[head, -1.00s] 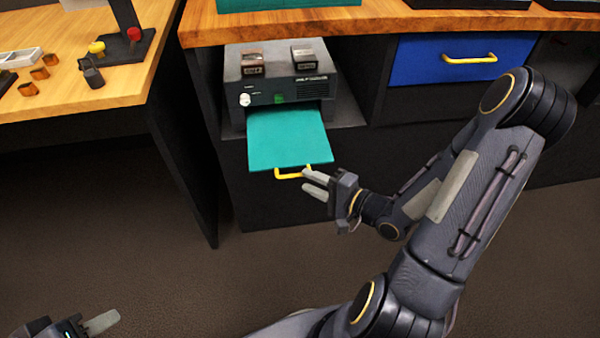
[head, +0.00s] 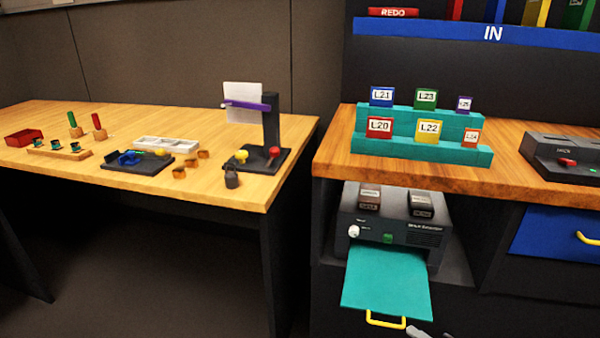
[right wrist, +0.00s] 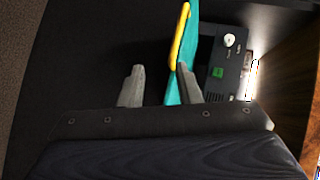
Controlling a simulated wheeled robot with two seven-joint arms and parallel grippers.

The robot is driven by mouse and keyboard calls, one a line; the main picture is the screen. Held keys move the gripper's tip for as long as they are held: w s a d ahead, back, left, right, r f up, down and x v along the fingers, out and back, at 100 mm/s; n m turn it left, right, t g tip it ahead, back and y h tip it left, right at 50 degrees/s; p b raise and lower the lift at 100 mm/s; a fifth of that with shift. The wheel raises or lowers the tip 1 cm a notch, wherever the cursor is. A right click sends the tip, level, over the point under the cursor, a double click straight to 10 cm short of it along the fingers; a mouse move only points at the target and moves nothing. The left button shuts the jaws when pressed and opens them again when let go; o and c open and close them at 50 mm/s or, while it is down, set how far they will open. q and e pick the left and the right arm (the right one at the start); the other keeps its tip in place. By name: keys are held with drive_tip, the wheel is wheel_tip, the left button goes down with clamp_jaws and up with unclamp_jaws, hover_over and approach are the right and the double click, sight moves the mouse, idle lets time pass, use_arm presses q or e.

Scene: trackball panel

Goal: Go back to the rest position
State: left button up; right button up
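My right gripper (right wrist: 160,88) is open in the right wrist view, with a dark empty gap between its two grey fingers. A yellow handle (right wrist: 181,38) and the edge of a teal tray lie beyond and beside its right finger; I cannot tell whether they touch. In the head view only a grey fingertip of it shows at the bottom edge, just right of the yellow handle (head: 385,320). The teal tray (head: 386,283) sticks out of the front of a grey machine (head: 405,228). My left gripper is in neither view.
A wooden desk (head: 60,117) with small parts stands at left. A wooden counter (head: 335,157) with labelled blocks on teal steps (head: 400,145) overhangs the machine. A blue drawer (head: 545,233) is at right. Dark floor shows at lower left.

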drive_tip(key=s+d+r+n+g+h, duration=0.3)
drive_tip(key=d+r+n+g+h, duration=0.15)
drive_tip(key=r+h, duration=0.2)
drive_tip(key=s+a+r+n+g+y, duration=0.1)
drive_tip(key=s+a+r+n+y, duration=0.15)
drive_tip(key=s+a, duration=0.35)
drive_tip(key=s+a+r+n+g+y, duration=0.1)
drive_tip(key=s+a+r+n+y, duration=0.15)
drive_tip(key=s+a, duration=0.3)
wheel_tip(320, 180, up, 28)
drive_tip(key=s+p, duration=0.1)
drive_tip(key=p, duration=2.6)
drive_tip(key=shift+n+g, duration=0.35)
drive_tip(key=shift+n, duration=0.1)
drive_tip(key=shift+a+f, duration=0.1)
drive_tip(key=shift+f, duration=0.05)
